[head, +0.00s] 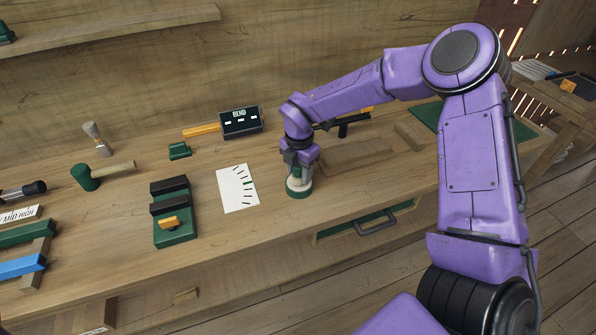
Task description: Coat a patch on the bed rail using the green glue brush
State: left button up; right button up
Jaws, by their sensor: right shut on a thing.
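My right gripper (298,165) points straight down over the right-middle of the bench. It is shut on a small upright green piece, which looks like the handle of the green glue brush (298,174); the fingers hide most of it. Directly below is a round pot (298,193) with a green base and a pale upper part, and the brush's lower end seems to be in or just over it. I cannot tell for certain which piece is the bed rail; a green bar and a blue bar (20,268) lie at the left edge. My left gripper is out of view.
A paper sheet with marks (237,189) lies left of the pot. Further left are a green block fixture (174,222) and a green-headed mallet (86,177). A dark sign reading BEND (240,122) stands behind. A drawer (365,221) is slightly open at the front.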

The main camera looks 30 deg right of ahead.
jog(key=shift+f+b, duration=0.45)
dwell(1.3)
jog(key=shift+r, duration=0.1)
jog(key=shift+r+p, duration=2.45)
jog(key=shift+r, duration=1.05)
